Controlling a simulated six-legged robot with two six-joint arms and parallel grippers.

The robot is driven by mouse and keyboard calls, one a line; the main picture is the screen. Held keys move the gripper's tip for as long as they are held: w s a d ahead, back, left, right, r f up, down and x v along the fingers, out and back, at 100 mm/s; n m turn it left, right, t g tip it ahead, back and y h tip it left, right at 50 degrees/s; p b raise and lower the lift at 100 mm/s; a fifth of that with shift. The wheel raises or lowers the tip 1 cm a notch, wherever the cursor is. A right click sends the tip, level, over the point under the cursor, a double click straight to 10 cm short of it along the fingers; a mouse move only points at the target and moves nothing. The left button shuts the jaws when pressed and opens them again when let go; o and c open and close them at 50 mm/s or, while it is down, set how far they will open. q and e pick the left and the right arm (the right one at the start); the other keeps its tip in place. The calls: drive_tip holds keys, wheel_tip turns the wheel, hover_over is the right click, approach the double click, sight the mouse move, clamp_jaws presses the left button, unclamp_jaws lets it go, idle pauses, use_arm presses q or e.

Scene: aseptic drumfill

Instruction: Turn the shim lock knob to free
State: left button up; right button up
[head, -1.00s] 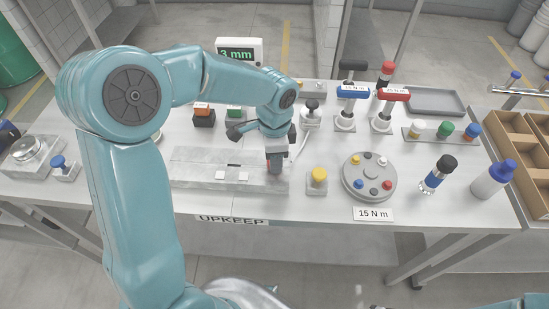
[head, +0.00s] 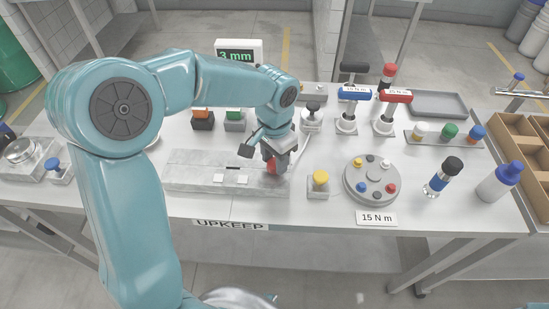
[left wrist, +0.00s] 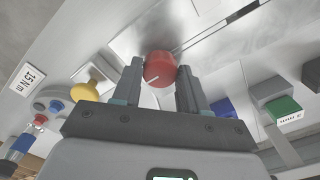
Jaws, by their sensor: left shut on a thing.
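The red shim lock knob (head: 271,166) is at the right end of the grey metal fixture block (head: 195,186), mostly hidden by my gripper in the head view. In the left wrist view the round red knob (left wrist: 159,67) sits between the two dark fingers and has a short white line on it. My left gripper (head: 274,158) is shut on the knob from above, with a finger on each side. My right gripper is in neither view.
A yellow-topped knob (head: 320,180) stands close to the right of the gripper, with a round grey dial plate (head: 371,180) beyond it. Orange (head: 202,118) and green (head: 235,119) buttons stand behind the block. A display (head: 238,52) reads 3 mm.

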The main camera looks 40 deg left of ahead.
use_arm(q)
drive_tip(key=shift+f, duration=0.1)
idle(0.3)
drive_tip(key=o, duration=1.1)
drive_tip(key=shift+c, duration=0.2)
wheel_tip(320, 180, up, 16)
drive_tip(key=p, duration=0.1)
drive_tip(key=shift+r, duration=0.2)
